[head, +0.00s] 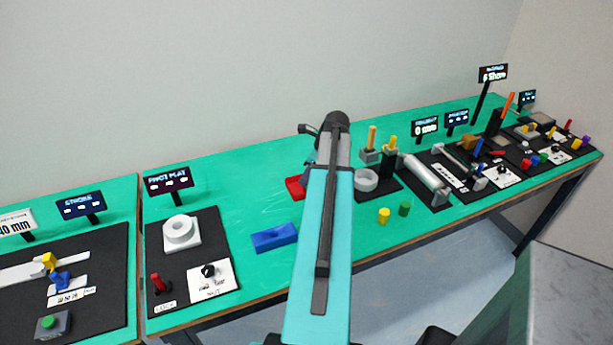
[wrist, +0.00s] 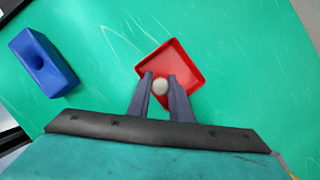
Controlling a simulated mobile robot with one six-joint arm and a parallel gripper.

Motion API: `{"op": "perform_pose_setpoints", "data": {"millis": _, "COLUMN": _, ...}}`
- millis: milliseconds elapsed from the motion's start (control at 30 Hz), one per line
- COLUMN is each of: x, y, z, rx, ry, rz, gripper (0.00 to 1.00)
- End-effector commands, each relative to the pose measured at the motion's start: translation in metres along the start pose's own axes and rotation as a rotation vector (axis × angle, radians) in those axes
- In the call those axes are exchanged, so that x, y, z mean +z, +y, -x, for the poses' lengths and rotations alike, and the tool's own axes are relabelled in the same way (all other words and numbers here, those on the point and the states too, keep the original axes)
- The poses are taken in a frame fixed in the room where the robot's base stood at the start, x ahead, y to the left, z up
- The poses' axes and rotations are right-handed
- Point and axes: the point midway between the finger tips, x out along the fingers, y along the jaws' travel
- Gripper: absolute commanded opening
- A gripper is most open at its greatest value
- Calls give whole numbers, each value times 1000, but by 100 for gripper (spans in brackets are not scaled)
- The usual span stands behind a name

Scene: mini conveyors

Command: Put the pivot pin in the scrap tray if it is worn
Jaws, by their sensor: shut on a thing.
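My gripper (wrist: 160,84) is shut on a small pale grey, round-ended thing (wrist: 160,87), which looks like the pivot pin seen end-on. The pin is between the two dark fingertips, over the near part of a red square tray (wrist: 172,62), likely the scrap tray. Its height above the tray floor cannot be told, nor can wear on it be seen. In the head view the red tray (head: 295,187) shows only in part, left of my arm.
A blue block with a hollow (head: 274,237) lies left of the tray and also shows in the wrist view (wrist: 43,62). A black mat with a white ring part (head: 181,233) is further left. Yellow (head: 383,216) and green (head: 404,209) cylinders stand to the right.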

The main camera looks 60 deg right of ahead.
Motion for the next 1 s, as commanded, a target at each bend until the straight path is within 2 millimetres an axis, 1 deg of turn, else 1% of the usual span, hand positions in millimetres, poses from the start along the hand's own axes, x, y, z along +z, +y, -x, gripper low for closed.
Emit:
{"op": "perform_pose_setpoints", "data": {"millis": 167, "x": -3, "y": 0, "z": -7, "rx": 0, "ry": 0, "rz": 1, "gripper": 0}}
{"op": "perform_pose_setpoints", "data": {"millis": 567, "x": -3, "y": 0, "z": -10, "rx": 0, "ry": 0, "rz": 2, "gripper": 0}}
{"op": "perform_pose_setpoints", "data": {"millis": 600, "x": -3, "y": 0, "z": -10, "rx": 0, "ry": 0, "rz": 2, "gripper": 21}}
{"op": "perform_pose_setpoints", "data": {"millis": 667, "x": -3, "y": 0, "z": -10, "rx": 0, "ry": 0, "rz": 2, "gripper": 31}}
{"op": "perform_pose_setpoints", "data": {"millis": 700, "x": -3, "y": 0, "z": -10, "rx": 0, "ry": 0, "rz": 2, "gripper": 38}}
{"op": "perform_pose_setpoints", "data": {"millis": 1000, "x": -3, "y": 0, "z": -10, "rx": 1, "ry": 0, "rz": 2, "gripper": 38}}
